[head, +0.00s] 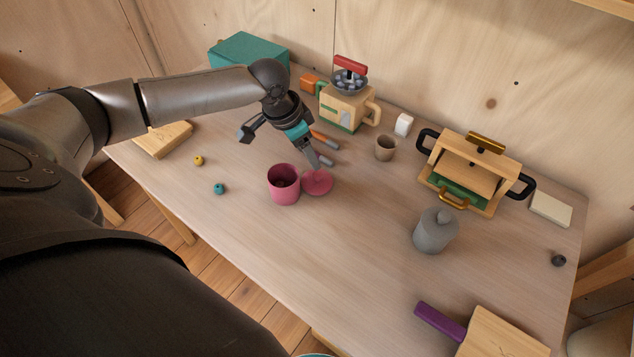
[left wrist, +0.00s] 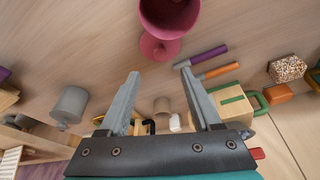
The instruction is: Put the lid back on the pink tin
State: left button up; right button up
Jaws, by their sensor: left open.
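The pink tin (head: 284,187) stands upright and uncovered on the table, its dark inside showing. The round pink lid (head: 318,183) lies on the table just right of the tin, very close to it. In the left wrist view the tin (left wrist: 170,16) is at the top edge, partly cut off, and the lid (left wrist: 158,48) shows just below it. My left gripper (head: 316,162) is above the table just behind the lid. Its fingers (left wrist: 160,73) are spread with nothing between them, and the lid lies beyond the tips. My right gripper is not in view.
Behind the lid lie orange-handled (head: 322,138) and purple-handled tools, near a toy blender (head: 345,105) and a brown cup (head: 386,148). A grey lidded jar (head: 436,231) and a wooden toaster-like box (head: 472,170) stand right. The table's front middle is clear.

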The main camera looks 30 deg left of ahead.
aim_at(317, 174)
pick_arm(q)
jog(key=shift+x, duration=1.8)
jog(key=b+x, duration=0.2)
jog(key=x, duration=0.3)
jog(key=shift+a+f, duration=0.1)
jog(key=shift+f, duration=0.05)
grip_shut()
